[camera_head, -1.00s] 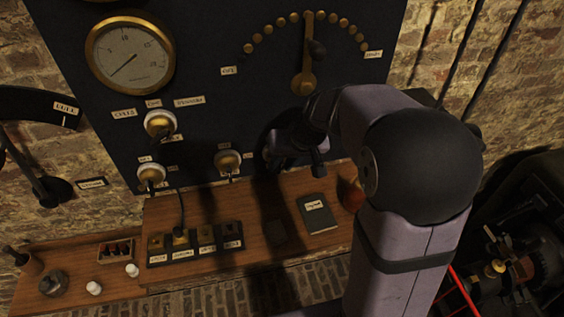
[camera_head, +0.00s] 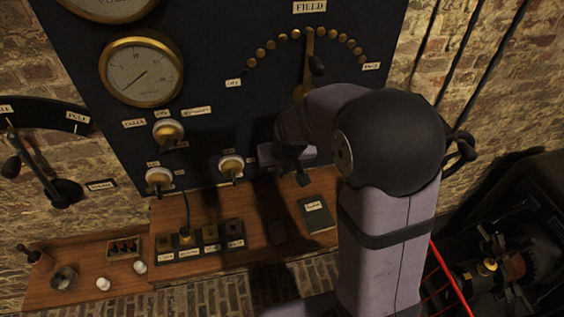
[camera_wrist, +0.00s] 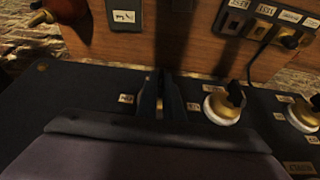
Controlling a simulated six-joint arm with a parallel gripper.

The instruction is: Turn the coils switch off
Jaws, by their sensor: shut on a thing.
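My gripper (camera_wrist: 160,95) is shut at the lower edge of the dark panel (camera_head: 200,75). In the wrist view, its two dark fingers stand close together between two small white labels, too small to read. The thing between them, which I take for the coils switch, is almost wholly hidden, so its setting cannot be told. In the head view my wrist (camera_head: 290,155) covers this spot. Just left of it is a white-and-brass switch (camera_head: 231,167) with a black lever, also in the wrist view (camera_wrist: 225,105). It stands apart from the fingers.
Two more switches, an upper one (camera_head: 168,131) and a lower one (camera_head: 160,178), sit further left. A brass field lever (camera_head: 308,65) is above my wrist. A wooden shelf (camera_head: 185,211) below carries a dark book (camera_head: 316,213) and a row of sockets with a plugged cable.

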